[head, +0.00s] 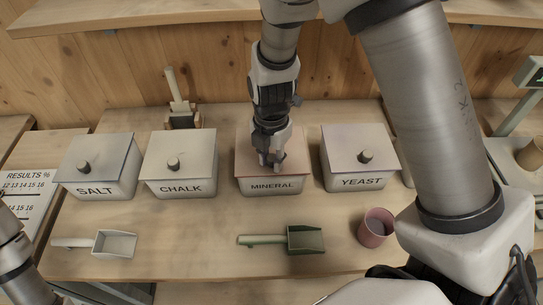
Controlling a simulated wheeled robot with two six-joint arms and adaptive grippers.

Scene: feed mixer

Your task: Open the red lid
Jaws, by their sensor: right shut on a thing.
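The red lid (296,157) is a pale reddish cover on the box marked MINERAL (272,186), right of the middle of the table. It looks flat and seated on the box. My right gripper (271,160) points down over the middle of this lid and is shut on its knob. The knob is hidden by the fingers. My left gripper is out of view; only part of my left arm shows at the lower left edge.
Lidded boxes marked CHALK (182,187) and YEAST (361,182) flank it; SALT (96,189) stands farther left. A white scoop (115,243), green scoop (304,239) and pink cup (376,227) are in front. My right arm crosses the right side.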

